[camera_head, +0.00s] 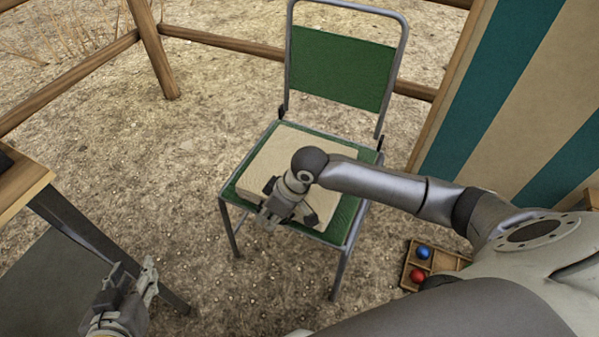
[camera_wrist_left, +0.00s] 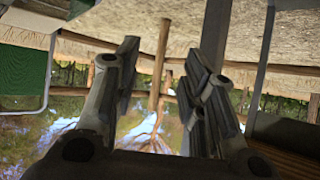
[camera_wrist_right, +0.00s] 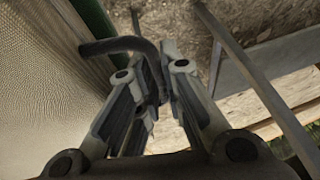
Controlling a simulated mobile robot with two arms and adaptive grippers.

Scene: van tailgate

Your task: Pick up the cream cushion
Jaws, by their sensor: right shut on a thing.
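The cream cushion (camera_head: 265,160) lies on the green seat of a metal-framed chair (camera_head: 340,65). It fills the left side of the right wrist view (camera_wrist_right: 40,90). A dark curved handle (camera_wrist_right: 118,45) runs from the cushion's edge to between the fingers. My right gripper (camera_head: 267,214) is at the cushion's front edge, with its fingers (camera_wrist_right: 158,85) closed on this handle. The arm and gripper hide part of the cushion. My left gripper (camera_head: 133,283) is open and empty at the lower left; its fingers stand apart in the left wrist view (camera_wrist_left: 160,75).
A wooden-topped table (camera_head: 25,185) stands at the left. A wooden rail fence (camera_head: 220,42) runs behind the chair. A striped panel (camera_head: 510,90) is at the right. A small wooden tray (camera_head: 443,262) with a blue ball (camera_head: 423,252) and a red ball (camera_head: 417,276) lies right of the chair.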

